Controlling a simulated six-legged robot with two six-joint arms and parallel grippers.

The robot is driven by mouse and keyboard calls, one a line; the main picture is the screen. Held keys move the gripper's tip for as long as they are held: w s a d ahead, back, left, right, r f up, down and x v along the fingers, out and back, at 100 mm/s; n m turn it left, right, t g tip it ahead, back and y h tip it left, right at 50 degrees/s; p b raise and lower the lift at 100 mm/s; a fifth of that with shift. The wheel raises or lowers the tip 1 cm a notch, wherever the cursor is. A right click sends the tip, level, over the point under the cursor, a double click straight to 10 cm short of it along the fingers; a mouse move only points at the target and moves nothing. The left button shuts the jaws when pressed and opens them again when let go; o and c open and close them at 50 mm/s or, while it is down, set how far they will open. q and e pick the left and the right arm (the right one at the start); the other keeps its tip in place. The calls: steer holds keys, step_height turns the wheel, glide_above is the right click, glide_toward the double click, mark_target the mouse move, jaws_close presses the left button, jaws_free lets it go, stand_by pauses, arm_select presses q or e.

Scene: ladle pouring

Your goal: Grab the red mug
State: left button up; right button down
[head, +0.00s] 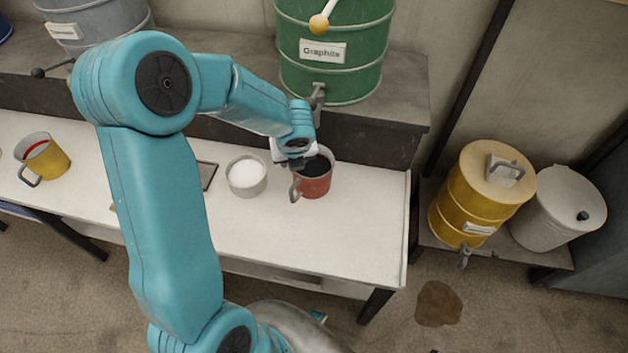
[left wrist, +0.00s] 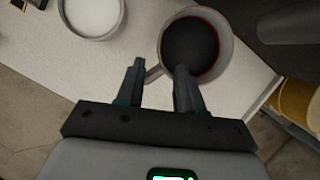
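The red mug (head: 316,186) stands upright on the white table (head: 330,238), below the spigot of a green drum. It has dark contents, and its handle points to the left and front. In the left wrist view the mug (left wrist: 208,75) is just beyond my left gripper. My left gripper (head: 294,163) is over the mug's left rim. Its fingers (left wrist: 160,75) are open, with the mug's handle (left wrist: 154,73) between the tips in the picture. The right fingertip overlaps the mug's rim. I cannot tell whether they touch. My right gripper is not in view.
A bowl of white powder (head: 247,174) stands just left of the mug. A yellow mug (head: 52,166) is at the far left. The green Graphite drum (head: 335,75) sits on the shelf behind. A yellow drum (head: 470,205) is at the right. The table's front right is clear.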

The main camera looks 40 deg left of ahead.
mark_target(308, 179)
arm_select(q)
steer(key=b+x, duration=0.1)
steer(key=x, duration=0.4)
steer(key=b+x, duration=0.1)
steer(key=x, duration=0.4)
steer(key=shift+w+f, duration=0.3)
steer(key=shift+r, duration=0.1)
jaws_close()
stand_by(0.9)
